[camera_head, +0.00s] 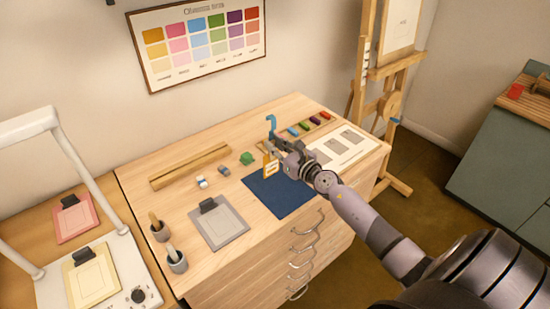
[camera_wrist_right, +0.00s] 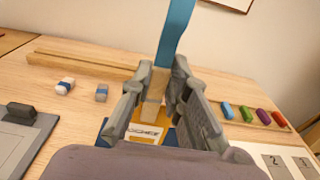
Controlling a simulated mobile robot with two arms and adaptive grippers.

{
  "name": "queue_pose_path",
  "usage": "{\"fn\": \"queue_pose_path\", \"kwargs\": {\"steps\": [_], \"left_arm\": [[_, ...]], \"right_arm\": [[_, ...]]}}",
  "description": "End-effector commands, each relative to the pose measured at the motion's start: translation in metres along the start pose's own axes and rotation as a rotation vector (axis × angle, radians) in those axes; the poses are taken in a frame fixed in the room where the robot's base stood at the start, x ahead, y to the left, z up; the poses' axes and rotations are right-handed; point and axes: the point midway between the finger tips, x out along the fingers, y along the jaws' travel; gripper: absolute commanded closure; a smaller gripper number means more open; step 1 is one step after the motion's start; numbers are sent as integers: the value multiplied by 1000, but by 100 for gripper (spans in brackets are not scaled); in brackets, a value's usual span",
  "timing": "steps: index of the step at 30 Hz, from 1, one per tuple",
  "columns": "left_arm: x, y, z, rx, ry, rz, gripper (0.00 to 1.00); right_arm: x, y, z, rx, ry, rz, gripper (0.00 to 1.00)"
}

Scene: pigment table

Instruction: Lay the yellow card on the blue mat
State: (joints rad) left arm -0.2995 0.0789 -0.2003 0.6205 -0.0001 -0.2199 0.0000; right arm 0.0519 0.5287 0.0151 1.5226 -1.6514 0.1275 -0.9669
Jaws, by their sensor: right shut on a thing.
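The yellow card (camera_head: 270,166) hangs upright, with white patches on its face and a blue strip (camera_head: 271,122) rising above it. My right gripper (camera_head: 275,145) is shut on the yellow card, over the blue mat (camera_head: 279,193). In the right wrist view the fingers of the right gripper (camera_wrist_right: 158,92) stand on either side of the card's narrow upper part. The card's lower face (camera_wrist_right: 145,132) shows between them, and the blue strip (camera_wrist_right: 176,35) sticks up. I cannot tell whether the card's lower edge touches the mat. My left gripper is out of view.
A grey clipboard (camera_head: 219,226) lies left of the mat and a white numbered sheet (camera_head: 341,148) right of it. Coloured sticks (camera_head: 305,127), a green lump (camera_head: 247,158) and small erasers (camera_head: 202,182) lie behind. Two grey pots (camera_head: 177,262) stand at the left front.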

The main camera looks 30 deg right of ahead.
Motion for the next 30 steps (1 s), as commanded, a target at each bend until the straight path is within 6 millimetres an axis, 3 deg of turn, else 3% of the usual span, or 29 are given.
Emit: {"fn": "queue_pose_path", "kwargs": {"steps": [1, 6, 19, 20, 30], "left_arm": [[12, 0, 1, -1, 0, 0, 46], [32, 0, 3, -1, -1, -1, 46], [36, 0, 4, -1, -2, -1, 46], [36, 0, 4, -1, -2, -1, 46], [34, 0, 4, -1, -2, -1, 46]], "right_arm": [[1, 0, -13, 2, 1, 0, 100], [2, 0, -36, 2, 1, -1, 100], [2, 0, -40, 0, 1, 0, 100], [2, 0, -40, 0, 1, 0, 84], [2, 0, -38, 0, 1, 0, 64]]}}
